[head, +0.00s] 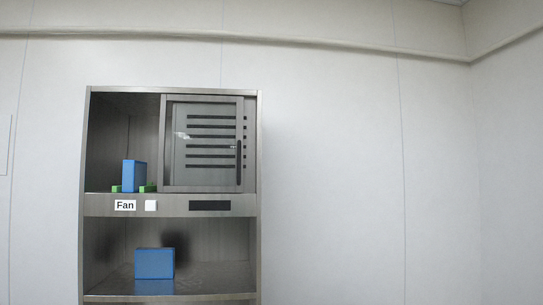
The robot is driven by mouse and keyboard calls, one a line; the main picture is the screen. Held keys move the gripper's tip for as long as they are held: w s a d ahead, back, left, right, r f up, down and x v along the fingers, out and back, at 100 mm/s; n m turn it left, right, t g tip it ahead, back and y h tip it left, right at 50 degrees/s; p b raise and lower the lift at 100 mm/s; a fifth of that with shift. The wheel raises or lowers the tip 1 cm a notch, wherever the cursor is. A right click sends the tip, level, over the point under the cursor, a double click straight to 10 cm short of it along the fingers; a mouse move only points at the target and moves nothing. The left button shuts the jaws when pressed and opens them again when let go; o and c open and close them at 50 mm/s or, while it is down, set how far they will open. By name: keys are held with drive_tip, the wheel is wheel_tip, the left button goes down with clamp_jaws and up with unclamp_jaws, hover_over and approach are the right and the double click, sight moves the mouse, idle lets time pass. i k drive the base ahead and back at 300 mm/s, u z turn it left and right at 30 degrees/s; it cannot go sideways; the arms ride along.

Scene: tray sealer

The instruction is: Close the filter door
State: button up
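The filter door (180,140) looks to be the slatted grey panel in the upper right of a metal cabinet (259,200). It has several dark horizontal slots and a dark vertical handle (239,162) near its right edge. The door covers the right part of the upper compartment. The left part of that compartment stands open. In it a blue block (134,175) stands upright between small green pieces (148,188). My gripper does not show in the head view.
Below the upper compartment is a band with a "Fan" label (125,205), a white square (151,205) and a dark strip (210,206). Another blue block (154,264) sits on the lower shelf (215,285). Bare wall is right of the cabinet.

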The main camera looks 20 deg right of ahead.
sight(165, 98)
drive_tip(key=z, duration=0.5)
drive_tip(key=i, duration=1.1)
drive_tip(key=u, duration=0.2)
